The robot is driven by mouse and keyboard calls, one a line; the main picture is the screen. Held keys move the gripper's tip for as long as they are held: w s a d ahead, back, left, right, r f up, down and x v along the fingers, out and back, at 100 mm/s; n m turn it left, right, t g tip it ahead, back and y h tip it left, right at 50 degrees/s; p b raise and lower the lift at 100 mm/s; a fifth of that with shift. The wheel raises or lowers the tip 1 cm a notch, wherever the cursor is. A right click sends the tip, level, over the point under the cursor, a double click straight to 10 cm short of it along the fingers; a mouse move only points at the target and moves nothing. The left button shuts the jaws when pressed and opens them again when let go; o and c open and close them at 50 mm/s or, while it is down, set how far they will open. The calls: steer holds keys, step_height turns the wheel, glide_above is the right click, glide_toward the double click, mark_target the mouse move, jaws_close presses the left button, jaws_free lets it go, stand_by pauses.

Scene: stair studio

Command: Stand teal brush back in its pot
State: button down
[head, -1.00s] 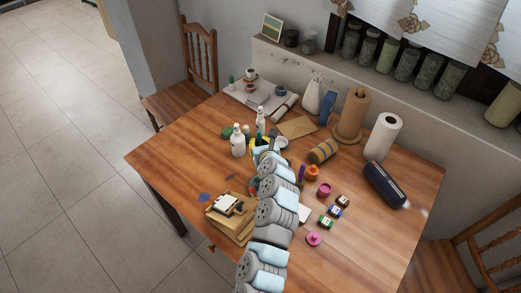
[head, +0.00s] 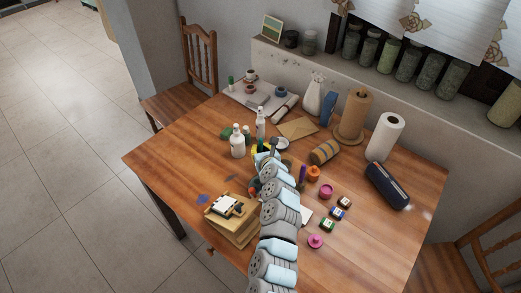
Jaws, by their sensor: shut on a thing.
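My gripper (head: 268,157) is at the end of my arm, low over the middle of the table, beside the white bottles. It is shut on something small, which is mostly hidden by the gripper. A sliver of teal shows at its far side, consistent with the teal brush, but the brush cannot be made out clearly. A white vase (head: 312,98) with thin tips showing at its mouth stands toward the back of the table, apart from my gripper. Whether this is the brush's pot, I cannot tell.
White bottles (head: 238,146) stand just left of my gripper. A wooden box (head: 235,226) is left of my arm; paint jars (head: 326,191) are to its right. The table's left front is mostly clear.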

steer(key=shift+f, duration=0.1)
steer(key=c, duration=1.2)
jaws_free()
steer(key=shift+o, duration=0.2)
